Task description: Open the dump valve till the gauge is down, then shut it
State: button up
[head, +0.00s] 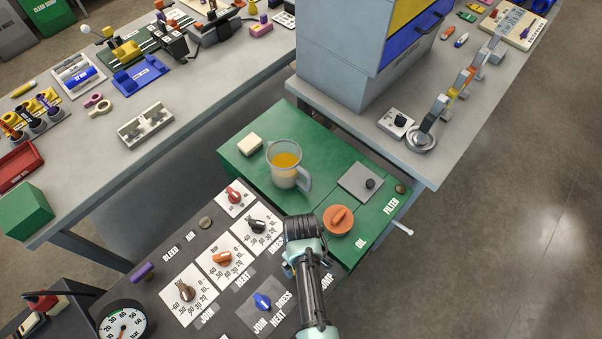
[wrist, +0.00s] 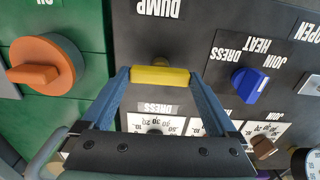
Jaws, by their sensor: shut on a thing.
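My gripper (wrist: 160,78) is shut on the yellow handle of the dump valve (wrist: 160,75), beside the DUMP lettering on the dark panel. Its two blue fingers hold the handle at either end in the wrist view. The handle lies crosswise in that view; whether the valve is open or shut I cannot tell. In the head view my gripper and wrist hide the handle. The round white gauge (head: 123,325) is at the lower left of the head view, cut by the bottom edge. Its needle is too small to read surely.
Near the gripper are an orange oil cap (head: 339,221), a blue selector knob (head: 263,301) and a black dial knob (head: 257,226). A jug of amber liquid (head: 284,165) stands on the green cart top. A purple-handled control (head: 142,271) is further left.

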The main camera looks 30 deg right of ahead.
jog(key=o, duration=1)
notch_tip(320, 180, up, 13)
dwell(0.5)
